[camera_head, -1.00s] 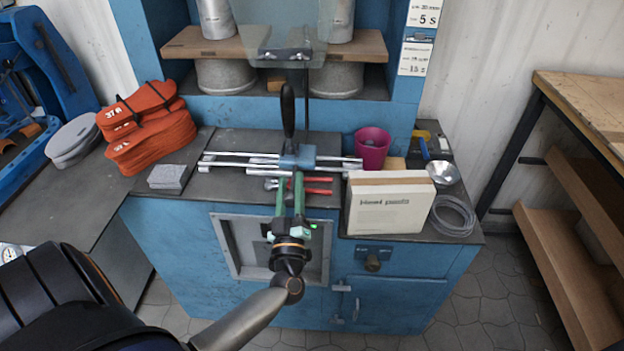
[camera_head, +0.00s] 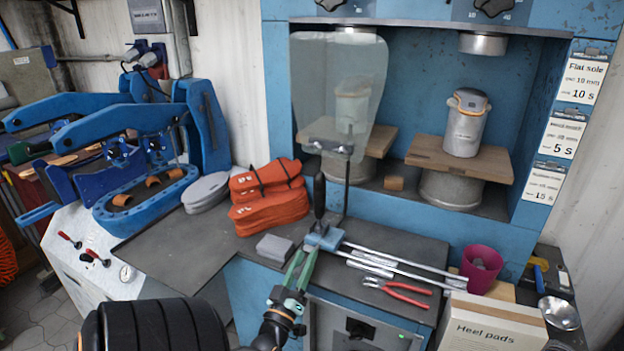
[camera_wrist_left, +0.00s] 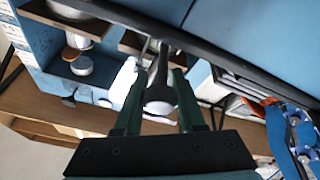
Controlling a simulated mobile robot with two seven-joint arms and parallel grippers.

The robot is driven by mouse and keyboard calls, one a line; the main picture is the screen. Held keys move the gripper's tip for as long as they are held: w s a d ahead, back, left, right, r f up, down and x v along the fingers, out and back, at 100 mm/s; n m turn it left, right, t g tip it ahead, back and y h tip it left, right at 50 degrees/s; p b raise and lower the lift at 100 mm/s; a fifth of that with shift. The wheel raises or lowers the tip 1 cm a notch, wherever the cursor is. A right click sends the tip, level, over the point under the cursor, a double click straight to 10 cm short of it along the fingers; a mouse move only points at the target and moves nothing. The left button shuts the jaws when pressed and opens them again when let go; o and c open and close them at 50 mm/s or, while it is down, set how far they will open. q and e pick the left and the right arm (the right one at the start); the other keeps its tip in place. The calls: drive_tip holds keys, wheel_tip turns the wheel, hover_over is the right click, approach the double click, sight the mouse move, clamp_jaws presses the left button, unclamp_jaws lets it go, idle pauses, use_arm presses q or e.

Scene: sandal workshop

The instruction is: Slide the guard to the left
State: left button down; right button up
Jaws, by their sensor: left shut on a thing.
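The guard (camera_head: 340,85) is a clear, tilted panel on a thin upright rod. The rod rises from a blue sliding block (camera_head: 325,237) with a black upright handle (camera_head: 319,195). The block sits at the left end of two silver rails (camera_head: 405,262), which run out to its right. The panel hangs before the left press station. My left gripper (camera_head: 306,258) reaches the block from the front, its green fingers shut on the guard. In the left wrist view a dark, tapered piece (camera_wrist_left: 160,80) lies between the fingers. The exact gripped part is unclear. My right gripper is out of view.
Red-handled pliers (camera_head: 398,290) lie in front of the rails. A pink cup (camera_head: 481,268) and a Heel pads box (camera_head: 490,325) stand right. A metal canister (camera_head: 466,125) stands on the right station.

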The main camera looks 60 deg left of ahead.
use_arm(q)
drive_tip(key=shift+s+a, duration=0.15)
drive_tip(key=shift+a, duration=0.15)
drive_tip(key=c, duration=0.5)
unclamp_jaws()
drive_tip(key=shift+d, duration=0.1)
drive_tip(key=b+v, duration=0.1)
drive_tip(key=v, duration=1.1)
drive_tip(key=shift+s+d+f, duration=0.1)
drive_tip(key=shift+s, duration=0.15)
